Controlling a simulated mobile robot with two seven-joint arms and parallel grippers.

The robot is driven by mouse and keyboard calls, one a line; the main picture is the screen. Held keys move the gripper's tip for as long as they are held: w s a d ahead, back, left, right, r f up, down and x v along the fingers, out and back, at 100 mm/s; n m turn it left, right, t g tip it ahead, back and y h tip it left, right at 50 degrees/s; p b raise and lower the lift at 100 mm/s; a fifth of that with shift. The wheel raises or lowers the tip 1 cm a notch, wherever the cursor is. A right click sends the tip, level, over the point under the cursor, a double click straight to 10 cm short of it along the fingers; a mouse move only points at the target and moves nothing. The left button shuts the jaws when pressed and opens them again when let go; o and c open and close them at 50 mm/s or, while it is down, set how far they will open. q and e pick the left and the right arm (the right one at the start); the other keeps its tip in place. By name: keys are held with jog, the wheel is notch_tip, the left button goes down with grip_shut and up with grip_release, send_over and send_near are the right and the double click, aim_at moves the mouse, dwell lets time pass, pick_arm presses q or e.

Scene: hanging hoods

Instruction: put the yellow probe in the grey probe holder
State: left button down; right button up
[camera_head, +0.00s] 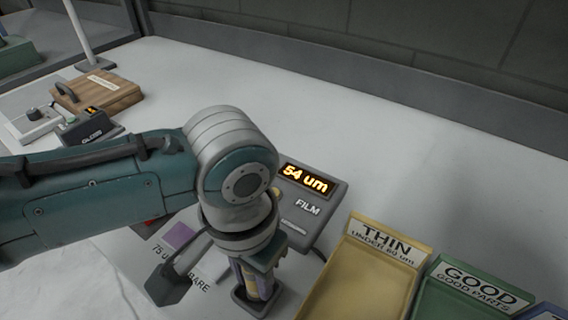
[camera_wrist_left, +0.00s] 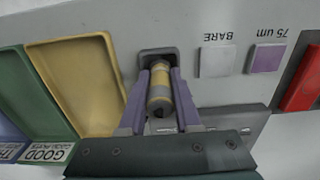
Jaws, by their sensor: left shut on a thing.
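The yellow probe (camera_wrist_left: 159,88) with a grey band stands between the purple fingers of my left gripper (camera_wrist_left: 160,78), which is shut on it. In the head view the left gripper (camera_head: 257,277) points down at the dark grey probe holder (camera_head: 240,298), and the wrist hides most of the probe. In the left wrist view the holder (camera_wrist_left: 146,58) lies right at the far end of the probe. The probe is lined up with the holder and overlaps it in both views; I cannot tell how deep it sits. My right gripper is not in view.
A gauge (camera_head: 318,196) reading "54 um FILM" stands just behind the gripper. A yellow THIN tray (camera_head: 372,270) and a green GOOD tray (camera_head: 470,285) are at the right. A plate with BARE (camera_wrist_left: 214,62) and purple 75 um (camera_wrist_left: 265,58) patches lies beside the holder.

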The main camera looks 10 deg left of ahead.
pick_arm(q)
jog(key=shift+f+b, duration=0.3)
jog(key=shift+f, duration=0.2)
jog(key=c, duration=0.5)
grip_release()
jog(key=shift+r, duration=0.15)
